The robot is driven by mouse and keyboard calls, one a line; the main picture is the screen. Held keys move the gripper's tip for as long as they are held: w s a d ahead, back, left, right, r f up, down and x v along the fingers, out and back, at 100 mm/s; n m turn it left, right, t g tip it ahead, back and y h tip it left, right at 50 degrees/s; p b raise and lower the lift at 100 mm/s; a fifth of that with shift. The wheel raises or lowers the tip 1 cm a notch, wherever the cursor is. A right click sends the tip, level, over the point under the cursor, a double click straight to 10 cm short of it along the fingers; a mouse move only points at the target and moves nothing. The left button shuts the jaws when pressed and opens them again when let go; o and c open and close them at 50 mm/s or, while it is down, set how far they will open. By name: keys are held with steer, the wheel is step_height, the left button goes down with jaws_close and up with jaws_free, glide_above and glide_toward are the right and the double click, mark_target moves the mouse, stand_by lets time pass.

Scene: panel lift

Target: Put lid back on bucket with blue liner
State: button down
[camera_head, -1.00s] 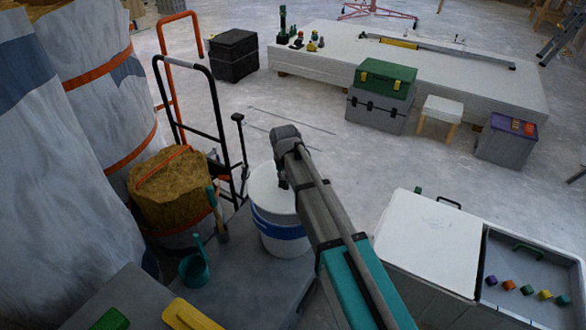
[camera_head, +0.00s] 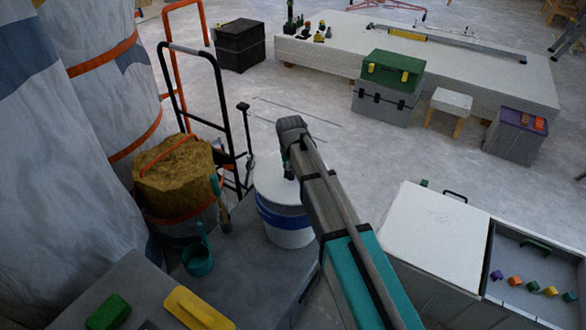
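A white bucket (camera_head: 291,238) with a blue band (camera_head: 283,217) stands on a grey platform near the middle of the view. Its top (camera_head: 268,174) looks white and closed, but my arm covers its right part, so I cannot tell whether the lid is fully seated. My gripper (camera_head: 289,172) is at the end of my arm, pointing down over the bucket's top. It is small and dark, and its fingers are too unclear to tell open from shut. No blue liner shows inside the bucket.
A bucket of brown material (camera_head: 175,180) stands left, with a trowel (camera_head: 220,200) and a teal cup (camera_head: 197,260) near it. A black hand truck (camera_head: 218,95) stands behind. A white-lidded chest (camera_head: 430,235) with an open compartment (camera_head: 530,265) is at right. Open floor lies beyond.

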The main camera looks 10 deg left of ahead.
steer(key=shift+f+b, duration=2.25)
steer(key=shift+f, duration=0.25)
steer(key=shift+f, duration=0.2)
stand_by(0.6)
steer(key=shift+c, duration=2)
jaws_free()
steer(key=shift+o, duration=0.2)
steer(key=o, duration=0.4)
steer(key=shift+c, duration=0.2)
steer(key=shift+r, duration=0.15)
steer(key=shift+r+p, duration=3.35)
steer(key=shift+r, duration=0.05)
